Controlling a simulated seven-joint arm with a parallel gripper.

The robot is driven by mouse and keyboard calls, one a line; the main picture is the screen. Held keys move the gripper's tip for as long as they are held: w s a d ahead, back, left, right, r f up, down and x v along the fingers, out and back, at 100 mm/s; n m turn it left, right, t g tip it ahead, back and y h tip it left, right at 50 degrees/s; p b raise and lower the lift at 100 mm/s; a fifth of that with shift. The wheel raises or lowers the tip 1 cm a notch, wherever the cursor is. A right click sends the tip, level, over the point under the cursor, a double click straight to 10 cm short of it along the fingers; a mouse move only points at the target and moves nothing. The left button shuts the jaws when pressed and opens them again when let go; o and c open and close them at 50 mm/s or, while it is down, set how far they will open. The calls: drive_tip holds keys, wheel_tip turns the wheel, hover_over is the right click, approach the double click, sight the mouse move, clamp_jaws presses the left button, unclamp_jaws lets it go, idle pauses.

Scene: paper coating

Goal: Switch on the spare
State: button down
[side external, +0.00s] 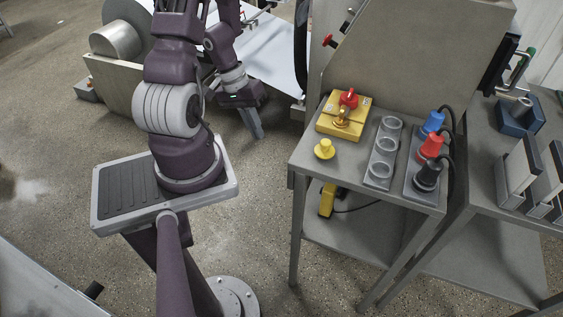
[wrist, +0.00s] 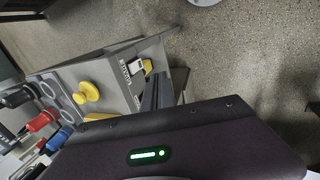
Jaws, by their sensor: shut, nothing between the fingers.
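A yellow box (side external: 344,116) with a red rotary knob (side external: 349,98) and a brass-coloured fitting sits on the grey table (side external: 312,158) in the side view. A loose-looking yellow knob (side external: 325,149) stands in front of it; a yellow knob also shows in the wrist view (wrist: 87,91). A yellow handheld item (side external: 327,200) with a dark cable is below the tabletop. In the wrist view a small white-and-yellow item (wrist: 138,67) shows by the table's edge. I cannot tell which thing is the spare. My gripper (side external: 257,136) is shut, empty, and left of the table, apart from everything.
A grey three-ring holder (side external: 383,152) and blue (side external: 433,121), red (side external: 430,146) and black (side external: 428,175) cabled plugs occupy the table's right part. A tall grey panel (side external: 415,55) rises behind. Another table (side external: 478,190) adjoins at right.

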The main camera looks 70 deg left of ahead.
drive_tip(key=w+d+f, duration=0.5)
drive_tip(key=f, duration=0.5)
idle(0.3)
drive_tip(key=shift+w+d, duration=0.25)
